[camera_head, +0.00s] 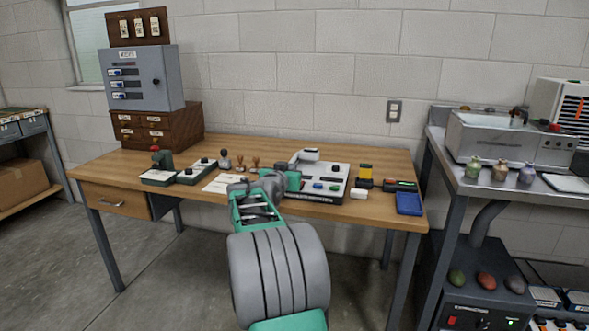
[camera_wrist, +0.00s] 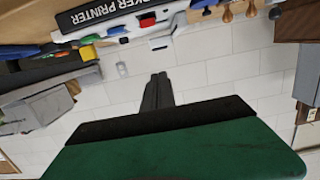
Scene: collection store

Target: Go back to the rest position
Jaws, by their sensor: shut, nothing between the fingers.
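My arm reaches forward from the bottom of the head view to the wooden table (camera_head: 350,214). My gripper is at the arm's far end, over the middle of the table; its fingers are hard to make out there. In the wrist view my gripper (camera_wrist: 157,82) has its dark fingers together with nothing between them. It is close in front of a light grey machine (camera_head: 322,180), which reads as a marker printer (camera_wrist: 150,14) in the wrist view.
Stamps (camera_head: 240,162) and small devices stand left of my gripper. A grey cabinet (camera_head: 145,80) stands on wooden drawers (camera_head: 160,127) at the back left. A blue tray (camera_head: 409,203) lies at the right edge. A metal bench (camera_head: 500,190) stands at right. Floor is open at left.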

